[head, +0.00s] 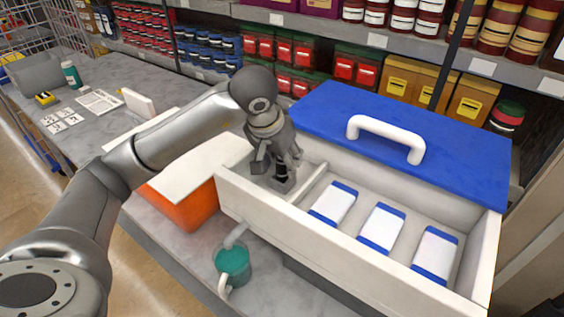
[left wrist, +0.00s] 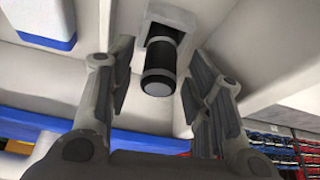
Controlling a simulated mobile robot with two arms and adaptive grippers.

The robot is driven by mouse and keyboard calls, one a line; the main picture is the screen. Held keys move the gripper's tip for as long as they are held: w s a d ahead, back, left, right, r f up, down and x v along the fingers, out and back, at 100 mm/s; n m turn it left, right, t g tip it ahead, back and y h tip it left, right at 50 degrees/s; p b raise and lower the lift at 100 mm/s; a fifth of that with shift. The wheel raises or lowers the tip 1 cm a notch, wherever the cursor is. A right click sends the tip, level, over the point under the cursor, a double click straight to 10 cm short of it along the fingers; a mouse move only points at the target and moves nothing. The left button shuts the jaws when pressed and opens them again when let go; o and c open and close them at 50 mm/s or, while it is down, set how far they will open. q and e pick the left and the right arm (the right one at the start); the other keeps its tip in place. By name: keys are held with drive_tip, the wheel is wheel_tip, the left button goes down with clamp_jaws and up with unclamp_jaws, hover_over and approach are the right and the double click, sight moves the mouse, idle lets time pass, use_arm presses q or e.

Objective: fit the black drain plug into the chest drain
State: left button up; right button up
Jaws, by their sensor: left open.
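The black drain plug (left wrist: 160,66) shows in the left wrist view between the two fingers of my left gripper (left wrist: 160,88). It has a grey end and its other end sits in or against a pale grey block (left wrist: 172,22). The fingers are open, with a gap on each side of the plug. In the head view my left gripper (head: 276,166) reaches down into the left compartment of the white chest (head: 330,222), and the plug is mostly hidden. A pale spout (head: 236,235), apparently the chest drain, sticks out low on the chest's front left. My right gripper is not in view.
A teal mug (head: 232,262) stands under the spout. White and blue packs (head: 381,228) lie in the larger compartment. The blue lid (head: 440,150) with its white handle is behind. An orange box (head: 186,205) stands left of the chest. Stocked shelves line the back.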

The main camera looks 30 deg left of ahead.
use_arm(q)
drive_tip(key=b+v, duration=0.1)
drive_tip(key=v, duration=0.9)
drive_tip(key=shift+s+r, duration=0.25)
drive_tip(key=shift+s, duration=0.05)
